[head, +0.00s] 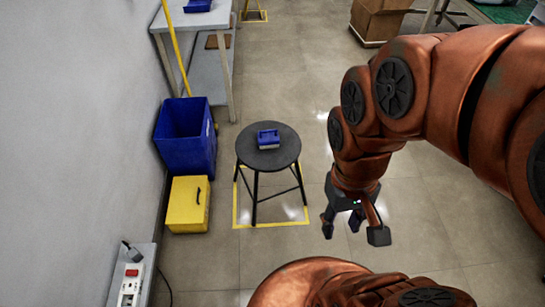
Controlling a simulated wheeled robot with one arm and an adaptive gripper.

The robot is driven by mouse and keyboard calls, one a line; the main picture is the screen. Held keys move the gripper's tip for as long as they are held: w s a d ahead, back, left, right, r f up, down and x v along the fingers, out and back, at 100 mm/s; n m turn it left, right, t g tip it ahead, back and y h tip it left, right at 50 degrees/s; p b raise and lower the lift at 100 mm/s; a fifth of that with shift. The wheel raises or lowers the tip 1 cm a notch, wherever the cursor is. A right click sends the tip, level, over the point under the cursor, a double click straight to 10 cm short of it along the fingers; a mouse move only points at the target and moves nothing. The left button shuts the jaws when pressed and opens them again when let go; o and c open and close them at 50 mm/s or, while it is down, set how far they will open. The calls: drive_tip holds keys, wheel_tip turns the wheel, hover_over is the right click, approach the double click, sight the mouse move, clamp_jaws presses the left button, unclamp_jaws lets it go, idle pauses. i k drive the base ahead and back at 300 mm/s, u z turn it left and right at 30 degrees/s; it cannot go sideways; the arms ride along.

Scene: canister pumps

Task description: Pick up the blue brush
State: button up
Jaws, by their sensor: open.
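The blue brush (268,137) lies on the round black stool (260,159). It has a blue body with a pale strip along its lower edge. My gripper (353,231) hangs at the end of my copper-coloured arm, to the right of the stool and nearer to me. Its dark fingers are spread apart and point down, with nothing between them. The gripper is apart from the brush and the stool.
The stool stands inside a yellow floor outline (270,225). Left of it are a blue bin (186,150) and a yellow box (188,205) by the wall. A table (193,22) stands behind them. A cardboard box (375,20) is at the back. Floor right of the stool is clear.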

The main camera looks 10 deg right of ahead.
sight(267, 139)
drive_tip(key=u, duration=0.8)
drive_tip(key=i, duration=0.85)
drive_tip(key=u, duration=0.15)
